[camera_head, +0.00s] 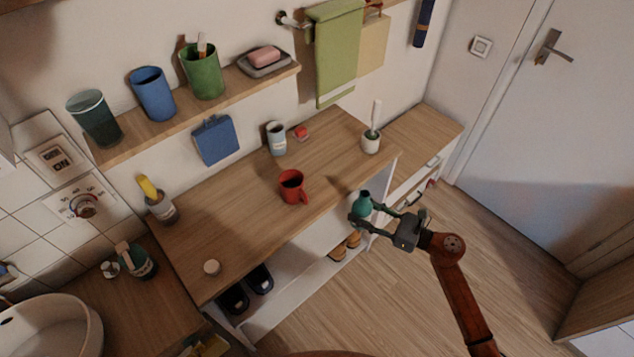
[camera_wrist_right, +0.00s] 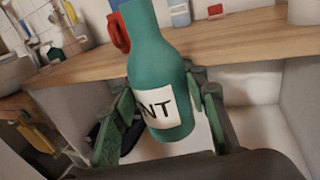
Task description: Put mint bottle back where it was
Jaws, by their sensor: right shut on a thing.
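The mint bottle (camera_head: 361,204) is teal with a white label, and part of its lettering, "NT", reads in the right wrist view (camera_wrist_right: 160,75). My right gripper (camera_head: 364,212) is shut on the bottle, with one finger on each side of it. The bottle is roughly upright and is held in front of the wooden counter's front edge. In the right wrist view the gripper's green fingers (camera_wrist_right: 160,122) flank the lower part of the bottle. My left gripper is not in view.
A red mug (camera_head: 292,186) stands on the wooden counter (camera_head: 240,210) near the bottle. A white pot with a brush (camera_head: 371,142) stands at the counter's right end. The counter's middle has free room.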

